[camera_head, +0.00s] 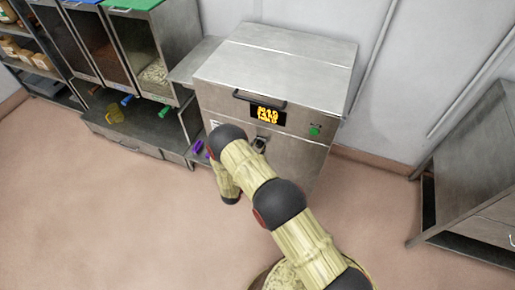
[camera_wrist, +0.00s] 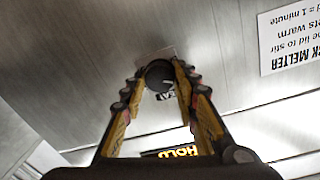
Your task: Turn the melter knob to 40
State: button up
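The melter (camera_head: 285,65) is a grey metal box with a dark handle and a black display (camera_head: 267,115) with yellow text, too blurred to read. In the wrist view the display (camera_wrist: 178,153) is upside down and part of it reads HOLD. The round black knob (camera_wrist: 158,74) sits on the metal front, with a small label beside it. My gripper (camera_wrist: 156,82) has its fingers apart, one on each side of the knob. The right fingertip is very close to it; contact cannot be told. In the head view my arm largely hides the gripper. The knob's setting is not readable.
A green button (camera_head: 314,131) is on the melter's front, right of the display. A sign (camera_wrist: 290,38) headed MELTER shows upside down. Bins with scoops (camera_head: 115,112) stand at left. A metal cabinet (camera_head: 470,170) stands at right. The floor between is clear.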

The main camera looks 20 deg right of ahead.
jog(key=c, duration=0.6)
jog(key=shift+m, duration=0.3)
jog(key=m, duration=0.5)
jog(key=shift+d, duration=0.1)
jog(key=m, duration=0.5)
jog(key=shift+m+y+b, duration=0.3)
jog(key=shift+m, duration=0.1)
jog(key=o, duration=1.1)
jog(key=shift+o, duration=0.2)
